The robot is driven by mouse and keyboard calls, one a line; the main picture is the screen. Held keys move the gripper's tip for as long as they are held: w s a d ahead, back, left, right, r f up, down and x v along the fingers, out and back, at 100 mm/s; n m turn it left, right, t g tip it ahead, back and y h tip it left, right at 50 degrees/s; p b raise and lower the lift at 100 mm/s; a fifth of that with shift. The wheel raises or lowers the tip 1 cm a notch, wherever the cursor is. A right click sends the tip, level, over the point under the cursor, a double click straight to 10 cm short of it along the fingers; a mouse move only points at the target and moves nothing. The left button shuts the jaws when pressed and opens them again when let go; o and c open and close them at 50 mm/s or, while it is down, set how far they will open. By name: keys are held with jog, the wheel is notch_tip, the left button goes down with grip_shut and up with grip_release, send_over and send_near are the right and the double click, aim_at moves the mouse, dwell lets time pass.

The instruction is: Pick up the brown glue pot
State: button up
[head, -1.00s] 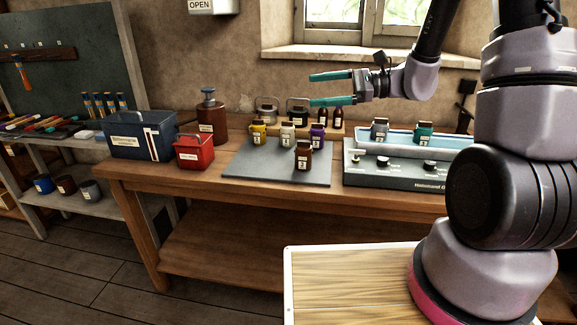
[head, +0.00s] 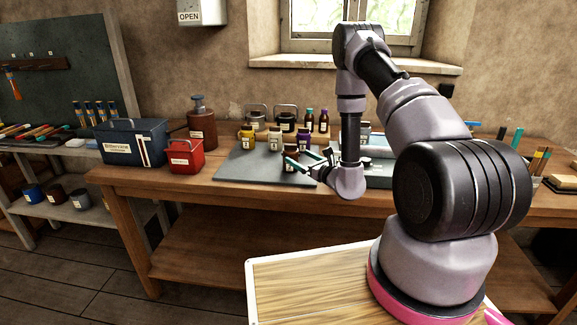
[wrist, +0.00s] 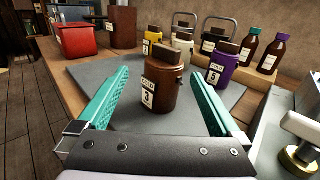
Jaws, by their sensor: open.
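The brown glue pot (wrist: 160,88) stands upright on the grey mat (wrist: 90,69), with a label reading "GOLD 3" and a brown block-like top. It also shows in the head view (head: 291,160), partly hidden by my gripper. My gripper (wrist: 163,75) is open, with one teal finger on each side of the pot in the wrist view. The pot appears between or just ahead of the fingers, with visible gaps on both sides. In the head view my gripper (head: 298,162) is low over the mat's right part, reaching in from the right.
Behind the pot stand a yellow pot (wrist: 152,47), a whitish pot (wrist: 183,46) and a purple pot (wrist: 221,68). Small brown bottles (wrist: 272,54) stand on a wooden riser. A red bin (head: 184,157) and a blue box (head: 131,141) are at left. A grey device lies close at right.

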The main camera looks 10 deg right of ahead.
aim_at(294, 153)
jog(key=x, duration=0.7)
jog(key=shift+w+d+f, duration=0.1)
jog(key=shift+w+d, duration=0.2)
grip_shut()
